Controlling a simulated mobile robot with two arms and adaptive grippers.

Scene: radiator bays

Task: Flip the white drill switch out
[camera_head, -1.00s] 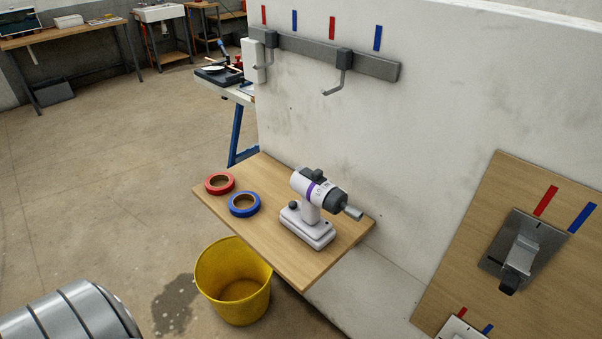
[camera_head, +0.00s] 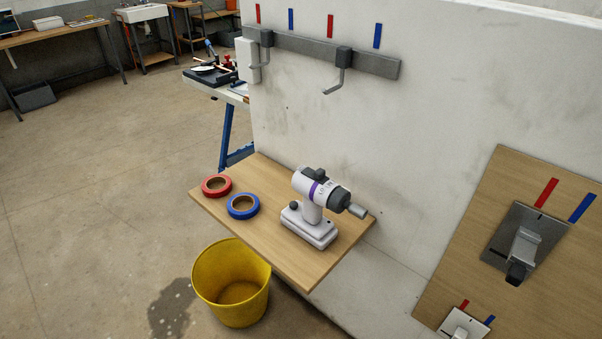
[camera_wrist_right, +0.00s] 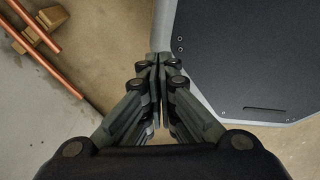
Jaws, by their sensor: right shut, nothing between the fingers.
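The white drill (camera_head: 316,207), with a purple band and a dark grey chuck, stands upright on its battery base on a wooden shelf (camera_head: 275,248). Its nose points right, toward the wall. A small dark knob (camera_head: 293,205) shows on its left side; I cannot tell whether this is the switch or which way it is set. My right gripper (camera_wrist_right: 158,58) is shut and empty in the right wrist view, away from the drill. My left gripper is not in view.
A red tape roll (camera_head: 216,186) and a blue tape roll (camera_head: 243,205) lie left of the drill. A yellow bucket (camera_head: 231,284) stands below the shelf. Hooks hang from a wall rail (camera_head: 330,52). A wooden panel (camera_head: 470,235) with levers is at right. Copper pipes (camera_wrist_right: 45,45) lie near my right gripper.

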